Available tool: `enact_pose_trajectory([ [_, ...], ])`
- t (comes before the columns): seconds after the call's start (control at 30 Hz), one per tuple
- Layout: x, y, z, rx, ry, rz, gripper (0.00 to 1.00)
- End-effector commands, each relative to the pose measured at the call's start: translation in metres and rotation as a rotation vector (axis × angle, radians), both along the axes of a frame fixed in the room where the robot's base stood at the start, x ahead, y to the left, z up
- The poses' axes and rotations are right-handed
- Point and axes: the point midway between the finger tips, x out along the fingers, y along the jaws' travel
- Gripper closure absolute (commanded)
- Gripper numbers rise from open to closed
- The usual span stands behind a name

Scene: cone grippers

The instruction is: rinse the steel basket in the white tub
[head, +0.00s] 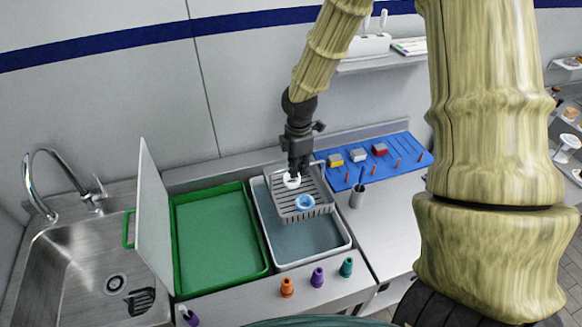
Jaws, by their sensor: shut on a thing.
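The steel basket (312,202) is a slotted grey tray with a wire handle, in the head view right of centre. It hangs over the back part of the white tub (345,246), which holds greyish water. A white ring (291,182) and a blue-and-white ring (306,202) show at the basket. My gripper (298,166) points down at the basket's back side and is shut on the basket's handle. The fingertips are small and partly hidden. I cannot tell whether the basket's underside touches the water.
A green tray (265,262) stands left of the tub, with an upright white panel (152,215) beside it. A steel sink (70,262) is far left. Orange, purple and teal cones (317,277) stand along the front edge. A blue board (400,155) and a grey cup (357,196) are right.

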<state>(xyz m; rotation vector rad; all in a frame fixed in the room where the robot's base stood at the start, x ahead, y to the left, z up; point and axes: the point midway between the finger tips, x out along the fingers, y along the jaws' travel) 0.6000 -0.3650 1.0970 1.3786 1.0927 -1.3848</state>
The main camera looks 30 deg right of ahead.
Motion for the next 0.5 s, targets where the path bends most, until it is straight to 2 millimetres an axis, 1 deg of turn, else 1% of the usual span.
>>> enact_pose_trajectory([
  [0.03,-0.001,0.0,-0.007,-0.001,0.002,0.0,1.0],
  [0.2,-0.001,0.0,-0.023,0.0,0.001,0.001,1.0],
  [0.5,-0.001,0.0,-0.033,0.001,0.0,0.0,1.0],
])
